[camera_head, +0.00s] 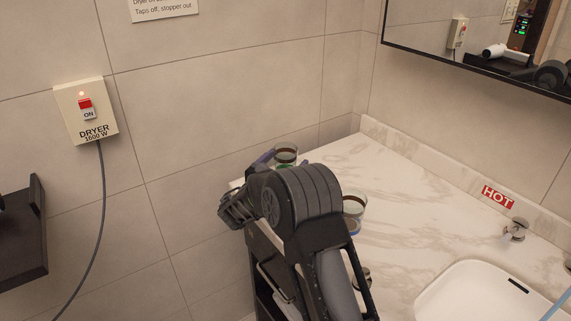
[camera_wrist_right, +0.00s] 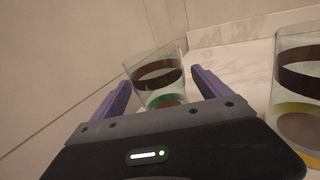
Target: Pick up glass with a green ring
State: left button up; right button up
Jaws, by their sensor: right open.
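The glass with a green ring (camera_head: 286,152) stands upright near the back left end of the marble counter. It is clear, with a dark band around it and green at its base. In the right wrist view the glass (camera_wrist_right: 158,72) appears tilted by the camera angle, between and just beyond the purple fingers. My right gripper (camera_head: 285,160) is open around the near side of it. The wrist view shows no finger closed on the glass. My arm hides part of the gripper in the head view. My left gripper is not in view.
A glass with a bluish base (camera_head: 354,208) stands beside my right arm, and another (camera_head: 364,273) is partly hidden nearer. The wrist view shows a yellow-based glass (camera_wrist_right: 299,95) at right. A tiled wall is behind; the sink (camera_head: 480,290) is at right.

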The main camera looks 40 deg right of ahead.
jog(key=shift+c, duration=0.5)
jog(key=c, duration=1.6)
notch_tip(320, 180, up, 10)
jog(key=shift+a+f, duration=0.1)
dwell(0.3)
